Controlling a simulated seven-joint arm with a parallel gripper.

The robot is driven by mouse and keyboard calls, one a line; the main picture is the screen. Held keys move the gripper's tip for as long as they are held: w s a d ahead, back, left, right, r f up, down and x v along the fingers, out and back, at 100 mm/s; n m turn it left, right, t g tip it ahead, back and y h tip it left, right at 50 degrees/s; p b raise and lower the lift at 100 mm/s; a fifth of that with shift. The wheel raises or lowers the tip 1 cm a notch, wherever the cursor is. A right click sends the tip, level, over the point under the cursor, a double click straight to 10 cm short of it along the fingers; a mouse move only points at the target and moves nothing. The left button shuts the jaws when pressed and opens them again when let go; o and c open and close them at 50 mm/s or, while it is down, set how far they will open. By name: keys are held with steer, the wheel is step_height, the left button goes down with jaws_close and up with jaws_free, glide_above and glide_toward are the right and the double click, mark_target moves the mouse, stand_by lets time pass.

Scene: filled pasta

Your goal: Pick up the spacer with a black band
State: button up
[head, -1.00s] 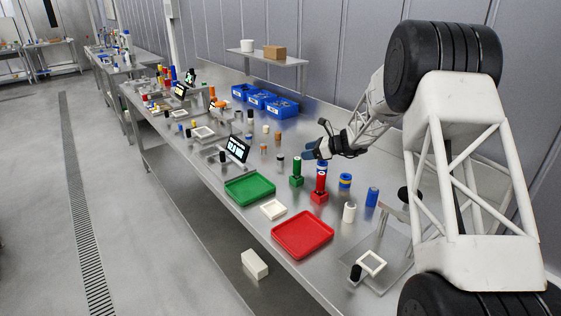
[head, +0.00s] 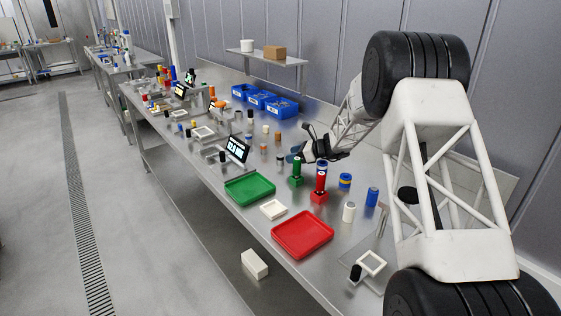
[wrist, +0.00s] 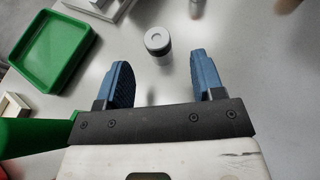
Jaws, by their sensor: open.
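A short spacer (wrist: 158,40) with a pale top and a dark band around its side stands upright on the bench in the wrist view, just beyond and between my fingertips. In the head view it appears to be the small pale and dark cylinder (head: 280,161) beside my gripper. My gripper (wrist: 161,68) is open, with its two blue fingers apart and nothing between them. In the head view my gripper (head: 296,154) hangs over the bench, just right of that spacer and behind the green stand. I see no contact with the spacer.
A green stand (head: 296,181) with a dark green cylinder and a red stand (head: 319,197) with a stack are close to my gripper. A green tray (wrist: 28,57) lies left in the wrist view. A red tray (head: 302,234) and several other cylinders are nearby.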

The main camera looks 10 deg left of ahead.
mark_target(282, 155)
steer(key=shift+a, duration=0.15)
steer(key=shift+x, duration=2.55)
steer(key=shift+f, duration=0.1)
steer(key=c, duration=1)
steer(key=shift+r, duration=5)
steer(key=shift+r, duration=0.1)
